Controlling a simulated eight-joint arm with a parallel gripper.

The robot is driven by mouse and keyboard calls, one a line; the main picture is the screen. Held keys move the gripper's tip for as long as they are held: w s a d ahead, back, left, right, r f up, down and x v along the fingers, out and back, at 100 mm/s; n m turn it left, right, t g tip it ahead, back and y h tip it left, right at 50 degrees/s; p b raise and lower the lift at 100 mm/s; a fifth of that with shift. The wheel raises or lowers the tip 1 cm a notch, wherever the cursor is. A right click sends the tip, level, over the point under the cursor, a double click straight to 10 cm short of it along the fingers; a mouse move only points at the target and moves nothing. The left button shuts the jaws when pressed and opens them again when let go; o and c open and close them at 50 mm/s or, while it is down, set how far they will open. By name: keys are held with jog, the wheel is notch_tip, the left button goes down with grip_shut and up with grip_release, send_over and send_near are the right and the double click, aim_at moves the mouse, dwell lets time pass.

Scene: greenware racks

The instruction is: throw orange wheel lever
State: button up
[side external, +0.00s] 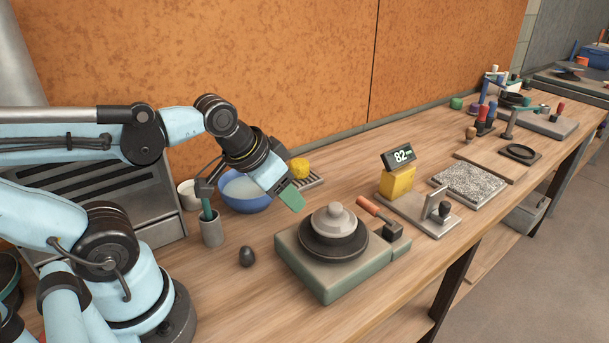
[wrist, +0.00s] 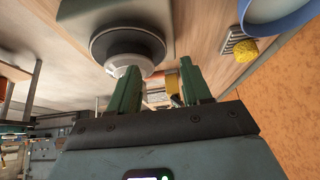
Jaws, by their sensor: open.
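The orange lever (side external: 367,206) is a short handle tilted up and left from a dark block (side external: 388,228) on the right side of the potter's wheel. The wheel (side external: 312,272) has a grey-green base and a dark round plate bearing a pale lidded or domed piece (side external: 335,220). My gripper (side external: 291,198) is in the air behind and left of the wheel, apart from the lever. Its green fingers are spread and empty in the wrist view (wrist: 160,90). I cannot make out the lever clearly in the wrist view.
A blue bowl (side external: 245,205) and a yellow sponge (side external: 299,168) are behind my gripper. A grey cup (side external: 212,231) and a dark egg-shaped piece (side external: 247,257) stand left of the wheel. A yellow block with a display (side external: 397,182) stands right of the lever. The front table strip is clear.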

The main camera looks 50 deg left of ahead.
jog(key=s+a+g, duration=0.3)
jog(key=s+g, duration=0.3)
jog(key=s, duration=0.2)
send_over(246, 248)
notch_tip(246, 248, down, 6)
jog(key=shift+r, duration=0.15)
jog(key=shift+f, duration=3.5)
jog(key=shift+r, duration=2.2)
jog(key=s+d+r, duration=0.2)
jog(key=d+r, duration=0.1)
jog(key=d, duration=0.3)
jog(key=shift+s+r, duration=0.15)
jog(key=shift+r, duration=0.25)
jog(key=w+a+r+t, duration=0.1)
jog(key=w+r+t, duration=0.1)
jog(key=w, duration=0.3)
jog(key=w+a+r+t, duration=0.1)
jog(key=w+r+t, duration=0.2)
jog(key=w+t, duration=0.2)
jog(key=shift+w+a, duration=0.25)
jog(key=shift+w, duration=0.1)
